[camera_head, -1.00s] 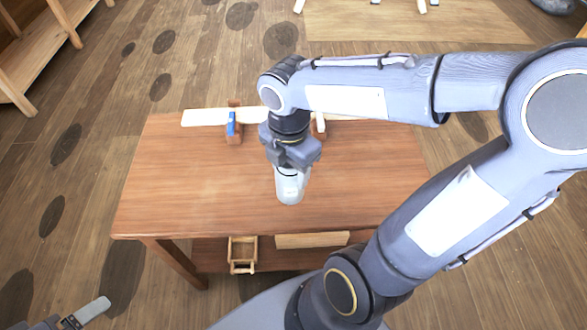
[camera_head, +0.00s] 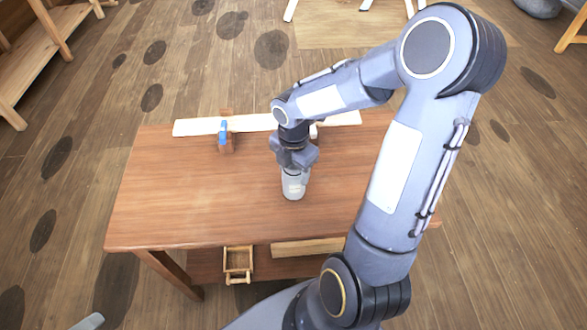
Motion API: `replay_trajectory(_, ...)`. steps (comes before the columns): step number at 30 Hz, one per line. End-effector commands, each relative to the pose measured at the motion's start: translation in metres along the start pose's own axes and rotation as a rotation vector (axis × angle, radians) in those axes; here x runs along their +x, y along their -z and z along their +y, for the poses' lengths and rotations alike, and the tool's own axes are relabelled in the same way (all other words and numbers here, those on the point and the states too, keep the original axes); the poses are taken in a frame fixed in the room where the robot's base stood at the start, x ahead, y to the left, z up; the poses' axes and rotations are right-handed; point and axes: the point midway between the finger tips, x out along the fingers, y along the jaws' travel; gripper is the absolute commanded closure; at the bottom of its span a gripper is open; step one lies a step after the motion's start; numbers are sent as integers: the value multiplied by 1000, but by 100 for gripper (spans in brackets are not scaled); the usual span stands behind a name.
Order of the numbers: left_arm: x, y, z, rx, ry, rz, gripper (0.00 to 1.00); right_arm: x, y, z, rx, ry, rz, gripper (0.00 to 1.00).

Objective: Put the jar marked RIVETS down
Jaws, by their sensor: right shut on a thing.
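A pale, whitish jar (camera_head: 293,186) is in the middle of the wooden table (camera_head: 180,205). My right gripper (camera_head: 294,169) is above it, pointing down, and shut on its upper part. The jar is upright. Its base appears at or close to the tabletop; I cannot tell whether it touches. Any marking on it is too small to read. Of my left arm only a grey tip (camera_head: 88,322) shows at the bottom left edge; its jaws are out of view.
A long pale plank (camera_head: 195,127) lies along the table's back edge on wooden supports, with a blue clamp (camera_head: 223,130) at one. The tabletop left of the jar is clear.

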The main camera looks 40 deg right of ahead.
Motion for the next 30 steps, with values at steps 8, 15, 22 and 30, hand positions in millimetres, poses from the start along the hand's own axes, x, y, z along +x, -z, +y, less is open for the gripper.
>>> replay_trajectory(8, 1, 0, 0, 0, 0, 0, 21, 1, 0, 0, 0, -1, -1, 71)
replay_trajectory(15, 1, -1, -1, 0, 0, 0, 21, 3, 0, 0, 0, -1, -1, 25)
replay_trajectory(22, 1, -1, -1, 0, 0, 0, 21, 2, 0, 0, 0, -1, -1, 24)
replay_trajectory(30, -4, 2, 2, 0, 0, 0, 21, -23, -1, 1, 1, -7, -4, 24)
